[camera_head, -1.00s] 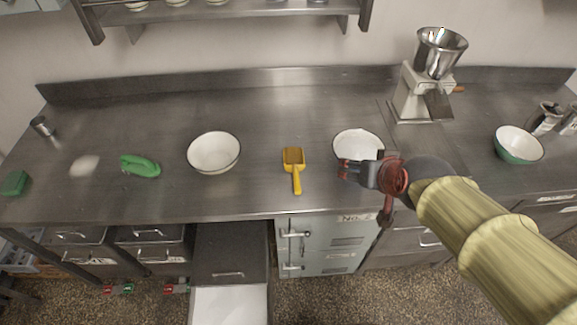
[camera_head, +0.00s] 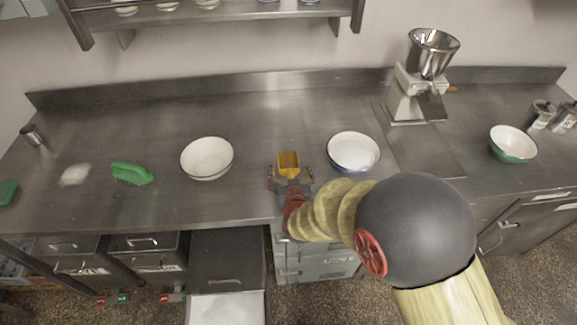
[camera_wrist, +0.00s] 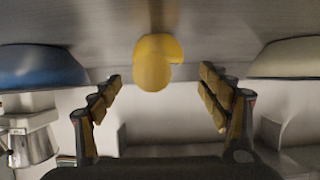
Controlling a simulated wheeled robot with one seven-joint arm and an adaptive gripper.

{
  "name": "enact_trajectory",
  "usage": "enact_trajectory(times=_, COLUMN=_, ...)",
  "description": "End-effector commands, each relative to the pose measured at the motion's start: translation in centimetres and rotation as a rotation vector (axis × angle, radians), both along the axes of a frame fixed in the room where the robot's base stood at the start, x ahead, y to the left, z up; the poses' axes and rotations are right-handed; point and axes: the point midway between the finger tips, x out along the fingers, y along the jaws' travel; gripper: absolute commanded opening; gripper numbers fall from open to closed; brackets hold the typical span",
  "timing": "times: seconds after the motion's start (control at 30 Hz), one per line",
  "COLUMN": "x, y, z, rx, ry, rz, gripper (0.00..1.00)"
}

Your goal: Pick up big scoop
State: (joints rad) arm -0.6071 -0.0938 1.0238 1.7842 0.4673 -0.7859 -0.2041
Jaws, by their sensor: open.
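The big scoop (camera_head: 288,161) is yellow and lies on the steel counter between two white bowls. In the head view my gripper (camera_head: 290,180) is at its near side and hides its handle. In the wrist view the scoop (camera_wrist: 154,62) appears as a rounded yellow shape at the top centre, between the two spread finger lines of my gripper (camera_wrist: 160,95). The fingers are open with clear space on both sides of the scoop. I cannot tell how far ahead of the fingertips it lies.
A white bowl (camera_head: 207,158) stands left of the scoop and another bowl (camera_head: 354,152) stands right of it, close to my arm. A green brush-like item (camera_head: 132,174) lies farther left. A grinder (camera_head: 420,80) stands at the back right. The counter behind the scoop is clear.

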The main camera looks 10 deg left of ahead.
Motion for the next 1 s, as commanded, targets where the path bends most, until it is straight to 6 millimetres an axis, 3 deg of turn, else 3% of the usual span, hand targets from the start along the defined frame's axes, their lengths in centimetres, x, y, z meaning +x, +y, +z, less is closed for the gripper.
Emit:
enact_trajectory(times=0.4, x=4.4, y=0.9, z=-2.2, rx=0.000, ry=0.002, rz=-0.001, gripper=0.77)
enact_trajectory(times=0.67, x=4.7, y=1.0, z=-2.2, rx=0.000, ry=0.002, rz=0.000, gripper=0.77)
enact_trajectory(times=1.0, x=4.7, y=1.0, z=-2.2, rx=0.001, ry=0.001, rz=0.000, gripper=0.58)
